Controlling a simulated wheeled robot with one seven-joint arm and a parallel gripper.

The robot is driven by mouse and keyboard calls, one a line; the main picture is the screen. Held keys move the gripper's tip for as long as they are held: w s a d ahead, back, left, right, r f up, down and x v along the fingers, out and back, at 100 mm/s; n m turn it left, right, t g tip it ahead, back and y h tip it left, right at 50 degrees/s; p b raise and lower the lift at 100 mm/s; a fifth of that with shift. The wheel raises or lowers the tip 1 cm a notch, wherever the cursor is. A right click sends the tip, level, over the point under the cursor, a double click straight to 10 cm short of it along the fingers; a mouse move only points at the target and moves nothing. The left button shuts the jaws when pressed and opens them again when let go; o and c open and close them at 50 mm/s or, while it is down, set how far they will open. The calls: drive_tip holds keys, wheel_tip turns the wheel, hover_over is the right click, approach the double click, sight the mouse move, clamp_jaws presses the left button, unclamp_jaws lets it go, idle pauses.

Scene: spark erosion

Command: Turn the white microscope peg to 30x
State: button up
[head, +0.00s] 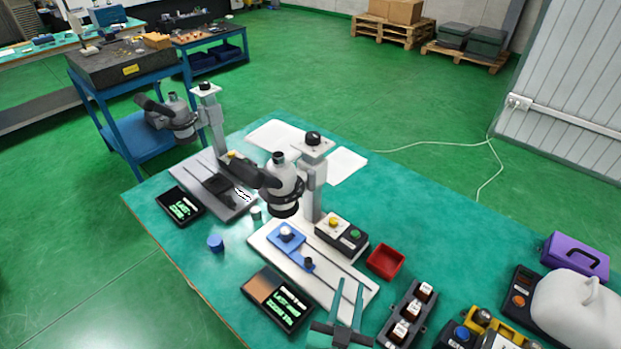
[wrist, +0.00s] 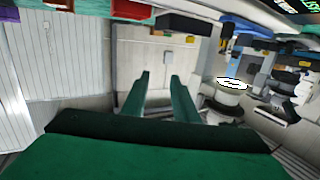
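The nearer microscope has a whitish head (head: 284,186) with black eyepieces, on a grey post (head: 313,180) above a white base plate (head: 345,275). A round white part of the microscope (wrist: 230,103) also shows at the right of the wrist view. I cannot make out the peg or its magnification marks. A second, greyer microscope (head: 178,115) stands behind to the left. My gripper (head: 349,284) has green fingers, apart and empty, near the front end of the base plate, well away from the nearer microscope head. The fingers also show in the wrist view (wrist: 160,77).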

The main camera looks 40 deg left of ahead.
drive_tip(key=w+a+r+n+y, duration=0.25)
drive_tip(key=w+a+r, duration=0.25)
drive_tip(key=a+r, duration=0.25)
drive_tip(key=g+y, duration=0.1)
drive_tip(key=y, duration=0.1)
approach(311, 180)
drive_tip(key=w, duration=0.1)
drive_tip(key=shift+n, duration=0.45)
drive_tip(key=x, duration=1)
drive_tip(key=shift+a, duration=0.35)
clamp_jaws()
